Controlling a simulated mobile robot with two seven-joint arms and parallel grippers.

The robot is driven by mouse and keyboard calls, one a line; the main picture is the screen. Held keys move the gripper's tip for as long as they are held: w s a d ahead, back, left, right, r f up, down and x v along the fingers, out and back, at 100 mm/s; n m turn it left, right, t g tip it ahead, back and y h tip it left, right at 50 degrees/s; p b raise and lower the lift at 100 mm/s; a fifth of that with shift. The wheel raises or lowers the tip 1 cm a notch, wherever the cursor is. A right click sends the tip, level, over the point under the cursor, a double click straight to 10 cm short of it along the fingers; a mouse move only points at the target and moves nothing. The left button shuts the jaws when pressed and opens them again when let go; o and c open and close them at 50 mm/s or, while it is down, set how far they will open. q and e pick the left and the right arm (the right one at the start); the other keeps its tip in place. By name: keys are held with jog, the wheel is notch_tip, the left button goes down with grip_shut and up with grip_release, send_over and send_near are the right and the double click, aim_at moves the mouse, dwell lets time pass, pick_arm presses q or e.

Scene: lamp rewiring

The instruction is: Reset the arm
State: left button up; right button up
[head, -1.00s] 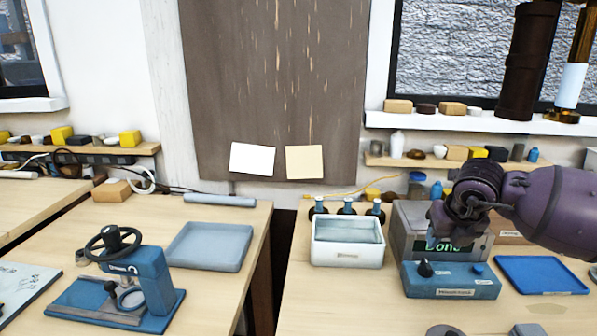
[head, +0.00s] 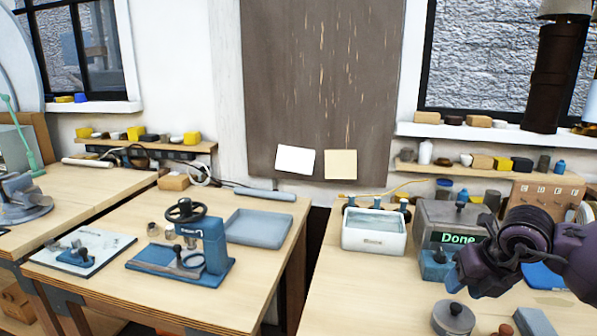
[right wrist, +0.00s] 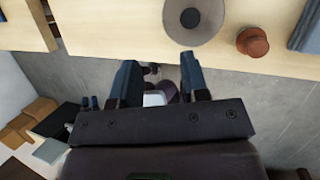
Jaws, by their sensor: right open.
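My right arm (head: 575,250), purple and dark, is bent in front of the right bench at the right of the head view. Its gripper shows best in the right wrist view (right wrist: 158,78), where two dark blue fingers stand apart with nothing held between them. Beyond them lie the bench edge and the grey floor. A round grey thing (right wrist: 194,18) and a brown knob-like piece (right wrist: 252,42) are on the bench ahead of the fingers. My left gripper is in neither view.
The right bench holds a white tray (head: 374,246), a grey box reading "Done" (head: 435,218), a blue tray (head: 540,277) partly behind my arm and a lidded grey pot (head: 453,318). The left bench bears a blue press (head: 205,243) and a blue-grey tray (head: 262,228).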

jog(key=s+a+r+m+t+y, duration=0.1)
jog(key=s+a+m+t+y, duration=0.2)
jog(key=a+y, duration=0.5)
jog(key=s+a+r+m+t+y, duration=0.2)
jog(key=s+a+m+t+y, duration=0.15)
jog(key=a+y, duration=0.45)
jog(key=s+d+f+m+t+h, duration=0.25)
jog(key=d+f+m+h, duration=0.35)
jog(key=m+h, duration=0.5)
jog(key=s+d+f+m+t+h, duration=0.2)
jog(key=s+d+f+m+h, duration=0.35)
jog(key=m+h, duration=0.6)
jog(key=s+f+m+g+y, duration=0.25)
jog(key=s+f+g, duration=0.35)
jog(key=s, duration=0.3)
jog(key=s+f+m+g+y, duration=0.1)
jog(key=s+f+m+g, duration=0.2)
jog(key=s+f+g, duration=0.45)
jog(key=w+f+t, duration=0.6)
jog(key=f+t, duration=0.2)
jog(key=t, duration=0.1)
jog(key=shift+d+f+n+y, duration=0.15)
jog(key=shift+d+n+y, duration=0.15)
jog(key=shift+n, duration=0.15)
